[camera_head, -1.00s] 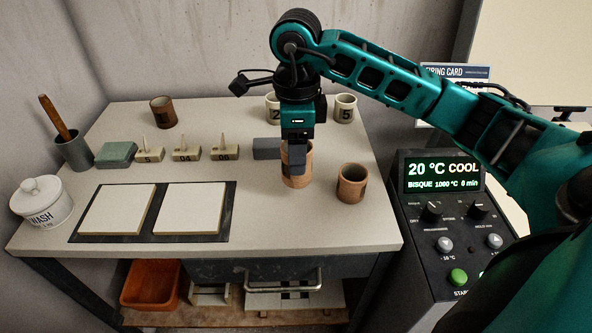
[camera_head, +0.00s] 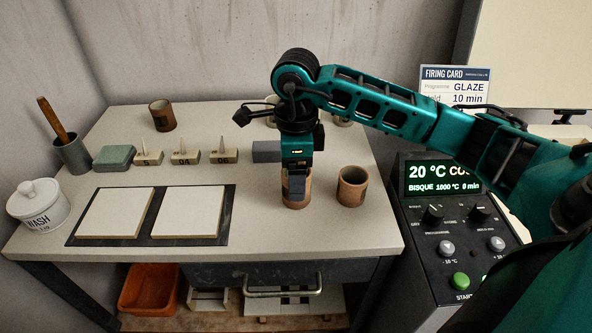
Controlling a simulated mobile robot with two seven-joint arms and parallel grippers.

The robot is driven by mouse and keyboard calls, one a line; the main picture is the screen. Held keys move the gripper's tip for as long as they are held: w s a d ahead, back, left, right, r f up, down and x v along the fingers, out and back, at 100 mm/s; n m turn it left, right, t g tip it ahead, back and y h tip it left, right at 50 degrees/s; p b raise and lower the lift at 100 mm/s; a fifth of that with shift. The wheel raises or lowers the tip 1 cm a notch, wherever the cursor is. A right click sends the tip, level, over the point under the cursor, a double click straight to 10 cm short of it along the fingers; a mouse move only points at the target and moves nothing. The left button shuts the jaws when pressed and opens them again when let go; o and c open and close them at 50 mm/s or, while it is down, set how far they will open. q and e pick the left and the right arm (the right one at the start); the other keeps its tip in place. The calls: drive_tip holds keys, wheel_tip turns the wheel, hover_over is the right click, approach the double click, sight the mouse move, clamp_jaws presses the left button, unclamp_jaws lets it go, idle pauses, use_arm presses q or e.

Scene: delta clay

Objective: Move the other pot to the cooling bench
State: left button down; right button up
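My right gripper (camera_head: 296,190), at the end of the arm from the right, points down at a brown clay pot (camera_head: 302,202). One finger shows in front of the pot, and it looks shut on it; the other finger is hidden. The pot's base looks level with the table top, but contact is not clear. A second brown pot (camera_head: 352,188) stands upright just to its right, apart from it. A third brown pot (camera_head: 162,115) stands at the back left. The table (camera_head: 330,236) bears no readable bench label. My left gripper is not in view.
Two pale tiles (camera_head: 116,213) lie on a dark mat at front left. Small numbered cones (camera_head: 186,157), a grey block (camera_head: 267,151) and pale cups, mostly hidden by my arm, stand behind. A control panel (camera_head: 450,230) is at right. The table's front right is clear.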

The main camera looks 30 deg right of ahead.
drive_tip(key=shift+o, duration=0.9)
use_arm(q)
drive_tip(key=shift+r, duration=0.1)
use_arm(e)
drive_tip(key=shift+r, duration=0.3)
use_arm(q)
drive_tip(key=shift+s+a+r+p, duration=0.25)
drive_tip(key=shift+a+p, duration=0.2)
drive_tip(key=shift+p, duration=0.5)
use_arm(e)
wheel_tip(320, 180, up, 12)
drive_tip(key=shift+s+f, duration=0.1)
drive_tip(key=shift+f, duration=0.05)
